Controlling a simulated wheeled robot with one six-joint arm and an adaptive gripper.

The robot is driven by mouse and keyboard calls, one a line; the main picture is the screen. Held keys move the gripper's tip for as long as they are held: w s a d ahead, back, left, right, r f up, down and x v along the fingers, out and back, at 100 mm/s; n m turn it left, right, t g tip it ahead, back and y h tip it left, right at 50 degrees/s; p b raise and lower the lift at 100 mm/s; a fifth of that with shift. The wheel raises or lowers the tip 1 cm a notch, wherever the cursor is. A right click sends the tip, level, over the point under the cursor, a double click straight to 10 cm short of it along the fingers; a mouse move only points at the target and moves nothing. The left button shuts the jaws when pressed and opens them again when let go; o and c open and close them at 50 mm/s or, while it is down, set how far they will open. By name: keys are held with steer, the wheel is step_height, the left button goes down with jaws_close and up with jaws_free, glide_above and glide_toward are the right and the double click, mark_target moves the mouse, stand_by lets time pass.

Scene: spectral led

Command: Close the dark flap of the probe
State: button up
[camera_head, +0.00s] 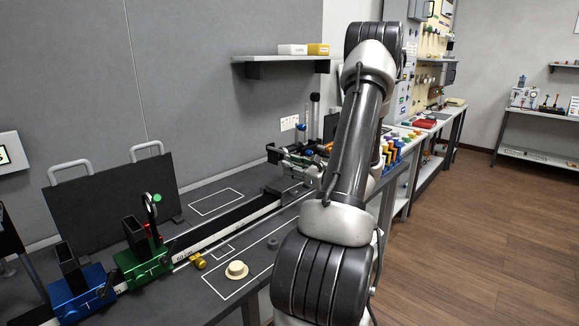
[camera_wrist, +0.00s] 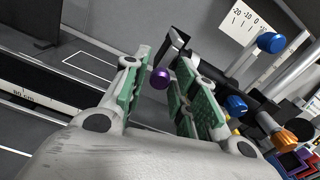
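My gripper (camera_wrist: 164,66) is open in the wrist view, its green-padded fingers apart. A small purple ball-shaped knob (camera_wrist: 160,78) shows between the fingers; I cannot tell whether either finger touches it. A dark angular piece (camera_wrist: 177,43) with a bright edge stands just beyond the fingertips and may be the probe's dark flap. How far it is open is not clear. In the head view my gripper (camera_head: 298,162) is at the far end of the bench rail, and my arm hides part of that area. The probe cannot be made out there.
A rail (camera_head: 222,234) runs along the bench, with green (camera_head: 143,264) and blue (camera_head: 84,297) carriers at the near end. A black panel (camera_head: 98,205) stands behind them. A cream disc (camera_head: 237,270) lies in front. In the wrist view, blue (camera_wrist: 271,42) and orange knobs stand close at right.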

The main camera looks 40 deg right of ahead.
steer(key=shift+w, duration=0.65)
steer(key=shift+c, duration=0.2)
jaws_close()
steer(key=shift+n, duration=0.5)
